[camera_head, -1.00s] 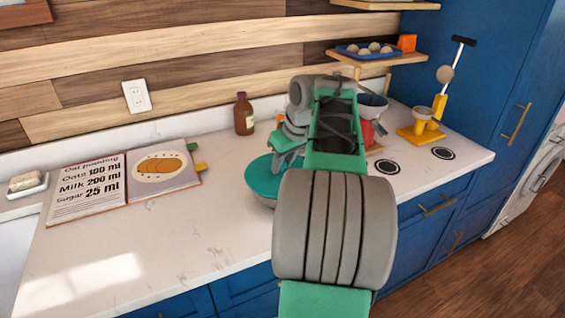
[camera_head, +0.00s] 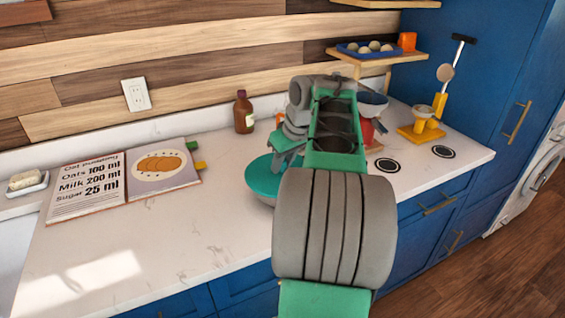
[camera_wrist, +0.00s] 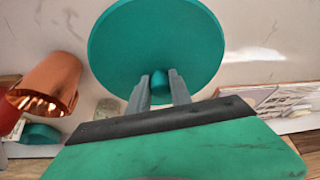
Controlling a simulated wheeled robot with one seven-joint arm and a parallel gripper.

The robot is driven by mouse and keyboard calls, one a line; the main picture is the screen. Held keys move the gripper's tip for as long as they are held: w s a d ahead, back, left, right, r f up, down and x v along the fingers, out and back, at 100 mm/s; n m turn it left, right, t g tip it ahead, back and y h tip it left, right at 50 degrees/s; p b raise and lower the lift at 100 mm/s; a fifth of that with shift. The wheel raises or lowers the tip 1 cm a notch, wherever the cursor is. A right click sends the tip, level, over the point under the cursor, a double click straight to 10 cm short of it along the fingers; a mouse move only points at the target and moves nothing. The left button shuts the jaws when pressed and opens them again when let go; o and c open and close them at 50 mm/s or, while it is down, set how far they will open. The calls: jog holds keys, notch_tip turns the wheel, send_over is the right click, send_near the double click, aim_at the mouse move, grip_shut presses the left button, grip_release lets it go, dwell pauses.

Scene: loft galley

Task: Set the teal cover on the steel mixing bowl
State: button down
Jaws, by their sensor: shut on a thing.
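The teal cover (camera_head: 260,178) is a round disc over the steel mixing bowl (camera_head: 262,200), left of my arm in the head view. Only a strip of the bowl's grey side shows below the cover, and I cannot tell whether their rims touch. In the wrist view the cover (camera_wrist: 155,38) fills the upper middle and hides the bowl. My gripper (camera_wrist: 160,88) is shut on the cover's round teal knob (camera_wrist: 160,80), with a grey finger on each side. In the head view my arm hides part of the cover and bowl.
A copper cup (camera_wrist: 48,84) stands to the left in the wrist view. A brown bottle (camera_head: 243,112) stands near the wall. An open recipe book (camera_head: 125,185) lies on the left. A yellow scale (camera_head: 422,130) stands on the right. The front-left counter is clear.

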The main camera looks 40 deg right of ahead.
dwell(0.3)
jog(key=c, duration=1.1)
grip_release()
jog(key=shift+f, duration=0.1)
jog(key=o, duration=0.4)
jog(key=shift+o, duration=0.2)
notch_tip(320, 180, up, 7)
jog(key=p, duration=0.6)
jog(key=shift+p, duration=0.4)
